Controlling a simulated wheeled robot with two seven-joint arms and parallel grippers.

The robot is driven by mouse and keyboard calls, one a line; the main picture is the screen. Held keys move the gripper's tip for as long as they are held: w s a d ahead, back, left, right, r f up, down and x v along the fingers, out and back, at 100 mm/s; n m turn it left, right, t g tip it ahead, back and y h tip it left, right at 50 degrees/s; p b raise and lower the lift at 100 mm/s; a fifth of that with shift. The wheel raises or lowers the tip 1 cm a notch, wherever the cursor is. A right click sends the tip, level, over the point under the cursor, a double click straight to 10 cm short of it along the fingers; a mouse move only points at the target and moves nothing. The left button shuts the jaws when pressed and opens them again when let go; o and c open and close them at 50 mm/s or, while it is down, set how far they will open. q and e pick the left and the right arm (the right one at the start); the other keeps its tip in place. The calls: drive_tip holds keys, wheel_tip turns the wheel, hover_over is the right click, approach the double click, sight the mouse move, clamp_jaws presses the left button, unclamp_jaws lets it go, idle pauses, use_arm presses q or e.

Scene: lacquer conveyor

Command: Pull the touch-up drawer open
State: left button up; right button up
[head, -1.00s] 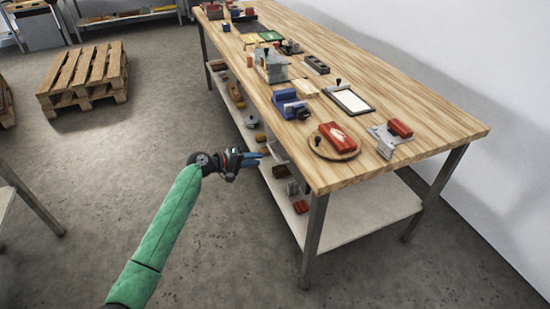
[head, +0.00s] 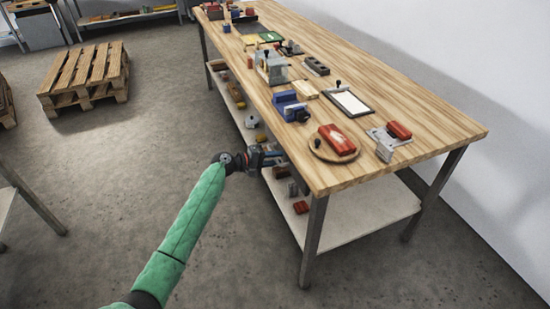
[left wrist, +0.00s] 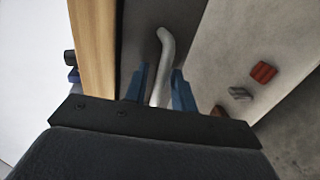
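The touch-up drawer shows in the left wrist view as a dark grey front (left wrist: 133,35) beside the wooden tabletop edge. A bent metal bar handle (left wrist: 164,55) stands out from it. My left gripper (left wrist: 162,82) has its two blue fingers apart, one on each side of the handle, with gaps visible beside the bar. In the head view my left gripper (head: 274,157) is at the table's long left side, just below the tabletop; it and the table edge hide the drawer front there. My right gripper is not in view.
The wooden workbench (head: 440,125) carries a red block on a round board (head: 322,153), a grey stand with a red block (head: 384,146) and a blue vise (head: 287,104). A lower shelf (head: 350,222) holds small items.

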use_arm(q)
drive_tip(key=shift+d, duration=0.1)
clamp_jaws()
